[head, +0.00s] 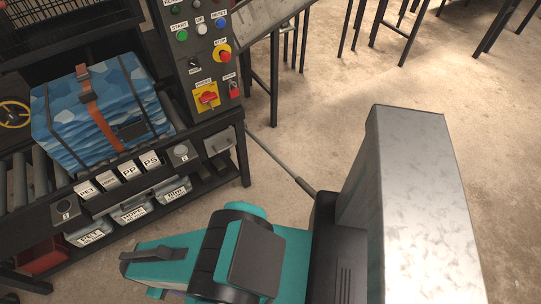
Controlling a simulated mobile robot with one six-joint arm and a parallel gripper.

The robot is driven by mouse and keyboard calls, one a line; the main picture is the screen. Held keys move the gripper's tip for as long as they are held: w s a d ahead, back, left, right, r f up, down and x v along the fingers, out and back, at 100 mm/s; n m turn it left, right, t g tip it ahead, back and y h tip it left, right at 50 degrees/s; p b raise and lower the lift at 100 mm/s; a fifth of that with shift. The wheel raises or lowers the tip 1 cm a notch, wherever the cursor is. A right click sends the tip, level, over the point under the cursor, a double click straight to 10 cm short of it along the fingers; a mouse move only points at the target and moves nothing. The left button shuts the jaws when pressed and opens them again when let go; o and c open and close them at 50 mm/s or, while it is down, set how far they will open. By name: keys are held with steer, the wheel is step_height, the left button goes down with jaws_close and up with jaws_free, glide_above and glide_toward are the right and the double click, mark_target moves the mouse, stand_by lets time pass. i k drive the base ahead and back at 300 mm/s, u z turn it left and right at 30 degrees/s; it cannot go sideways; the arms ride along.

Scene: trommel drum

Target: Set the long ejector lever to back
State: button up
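A long thin grey rod with a darker grip end, which looks like the long ejector lever (282,164), sticks out from the right side of the machine. It slopes down to the right over the floor, and its grip end lies close to my dark arm base. No marking for its back or front position is readable. My teal arm is folded across the bottom of the view. The dark end part that appears to be my gripper (126,261) points left, below the bin shelf and well apart from the lever. Its fingers are not clear, and I see nothing held.
A dark control panel (183,62) with coloured buttons, a red stop button (222,55) and a red-yellow switch (207,97) stands above the lever. A strapped blue bale (100,112) sits on the rollers. Labelled bins (133,213) are below. Concrete floor right of the machine is open.

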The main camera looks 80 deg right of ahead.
mark_target(311, 192)
steer(key=u, duration=0.5)
steer(key=k, duration=0.15)
steer(key=z, duration=3.25)
steer(key=k, duration=0.2)
steer(key=z, duration=1.45)
